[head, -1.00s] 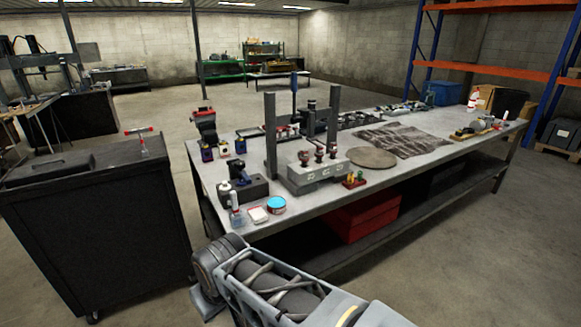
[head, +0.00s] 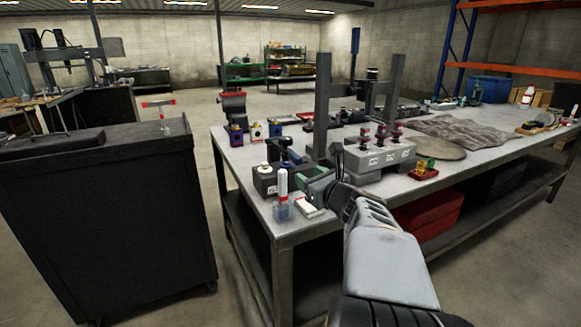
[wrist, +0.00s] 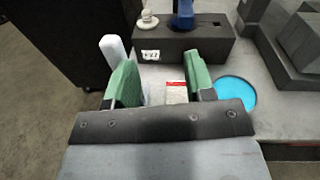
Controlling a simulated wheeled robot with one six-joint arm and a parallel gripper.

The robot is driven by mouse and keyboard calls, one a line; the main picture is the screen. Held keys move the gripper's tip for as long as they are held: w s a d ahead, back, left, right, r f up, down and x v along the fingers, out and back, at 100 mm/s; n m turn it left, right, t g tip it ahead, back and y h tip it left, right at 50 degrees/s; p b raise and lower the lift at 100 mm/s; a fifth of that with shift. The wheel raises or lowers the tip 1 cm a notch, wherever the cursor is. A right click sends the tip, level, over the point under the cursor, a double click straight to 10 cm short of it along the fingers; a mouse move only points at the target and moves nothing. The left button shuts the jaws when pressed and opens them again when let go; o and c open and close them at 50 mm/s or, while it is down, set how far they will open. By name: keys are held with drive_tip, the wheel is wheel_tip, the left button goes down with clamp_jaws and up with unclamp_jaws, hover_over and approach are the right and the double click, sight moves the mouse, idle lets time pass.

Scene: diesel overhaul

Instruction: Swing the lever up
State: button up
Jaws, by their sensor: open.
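No part is clearly marked as the lever. A tall blue upright piece (head: 354,48) stands by the grey two-post frame (head: 322,108) on the bench, and a blue-handled piece (wrist: 183,14) rises from a dark block (wrist: 205,45). Either could be the lever; I cannot tell. The dark block also shows in the head view (head: 263,182). My gripper (wrist: 162,82) has green fingers, spread apart and empty, in front of the block at the near left bench corner. A small white and red box (wrist: 177,92) shows below and between the fingers. In the head view my gripper (head: 303,172) is partly hidden by my wrist.
A white bottle (wrist: 113,48) stands beside the left finger, and a cyan disc (wrist: 234,92) lies right of the right finger. A grey block with red knobs (head: 378,158) stands right of my arm. A black cabinet (head: 110,220) stands left, across a floor gap.

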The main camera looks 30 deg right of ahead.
sight(300, 160)
drive_tip(key=w+d, duration=0.1)
drive_tip(key=w, duration=0.3)
drive_tip(key=w+d+m+h, duration=0.1)
drive_tip(key=w+d, duration=0.1)
drive_tip(key=w, duration=0.1)
drive_tip(key=w+d+m, duration=0.1)
drive_tip(key=w, duration=0.3)
drive_tip(key=shift+w+d+h+b, duration=0.15)
drive_tip(key=shift+w+h+b, duration=0.15)
drive_tip(key=shift+b, duration=0.1)
drive_tip(key=shift+w+d, duration=0.1)
drive_tip(key=shift+w, duration=0.9)
drive_tip(key=shift+r, duration=0.1)
clamp_jaws()
